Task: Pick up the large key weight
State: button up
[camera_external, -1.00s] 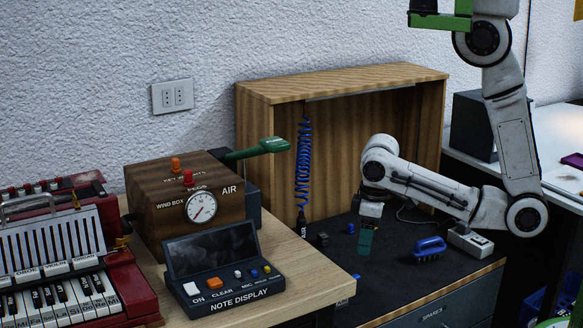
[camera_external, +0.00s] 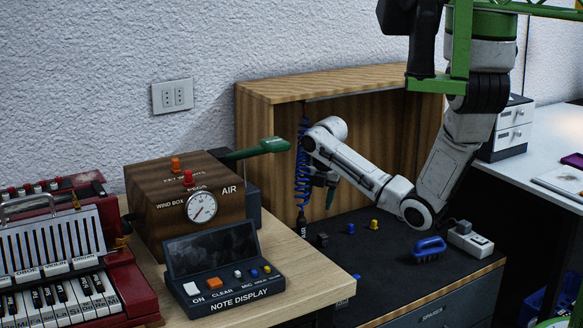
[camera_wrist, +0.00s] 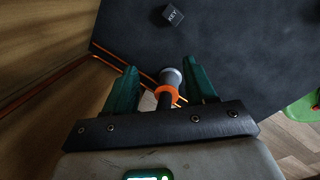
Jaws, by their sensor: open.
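A small dark cube marked KEY (camera_wrist: 172,15), which looks like the key weight, lies on the black mat at the top of the wrist view. It also shows as a dark block (camera_external: 322,240) near the mat's left side in the external view. My gripper (camera_external: 331,198) is open above and behind the block, beside the blue coiled hose, apart from the block. In the wrist view, its two green fingers (camera_wrist: 161,72) are spread. A dark rod with an orange ring and grey tip (camera_wrist: 168,82) shows between them; I cannot tell whether it belongs to the gripper.
A blue piece (camera_external: 351,228) and a yellow piece (camera_external: 374,224) stand on the mat (camera_external: 385,260) right of the block. A blue-handled brush (camera_external: 428,249) lies farther right. The blue coiled hose (camera_external: 302,165) hangs in the wooden cabinet (camera_external: 270,88). The note display (camera_external: 225,268) is at left.

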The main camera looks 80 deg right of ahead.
jog(key=s+d+f+n+g+b, duration=0.2)
jog(key=s+d+f+n, duration=0.15)
jog(key=d, duration=0.45)
jog(key=n+y, duration=0.1)
jog(key=n, duration=0.4)
send_over(323, 235)
jog(key=f, duration=0.5)
jog(key=shift+w+d, duration=0.15)
jog(key=shift+d, duration=0.05)
jog(key=shift+a+f+b, duration=0.1)
jog(key=shift+f+b, duration=0.8)
jog(key=shift+f, duration=2.3)
jog(key=shift+c, duration=0.3)
grip_shut()
